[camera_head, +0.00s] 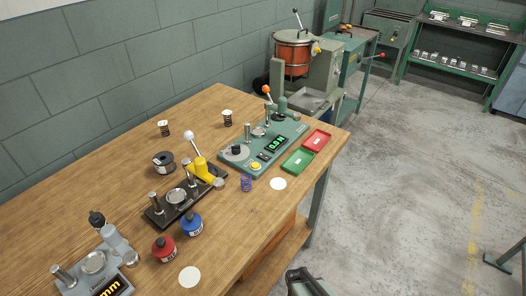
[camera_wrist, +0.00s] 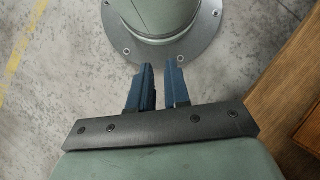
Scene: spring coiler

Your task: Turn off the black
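A black-based device (camera_head: 180,207) stands on the wooden table, left of its middle, with metal posts, a pale disc, a yellow body (camera_head: 200,168) and an upright lever with a white knob (camera_head: 188,135). A switch on it is too small to make out. My gripper (camera_wrist: 161,68) shows in the wrist view with two dark blue fingers, apart and empty, over the grey floor near my own round base. It is away from the black device, which is not in the wrist view.
A green tester (camera_head: 262,150) with a lit display is right of the black device. Red (camera_head: 164,248) and blue (camera_head: 192,224) bottles stand in front of it, a spool (camera_head: 164,162) behind it. A grey gauge (camera_head: 92,271) is near left. The table edge (camera_wrist: 293,85) shows right of my gripper.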

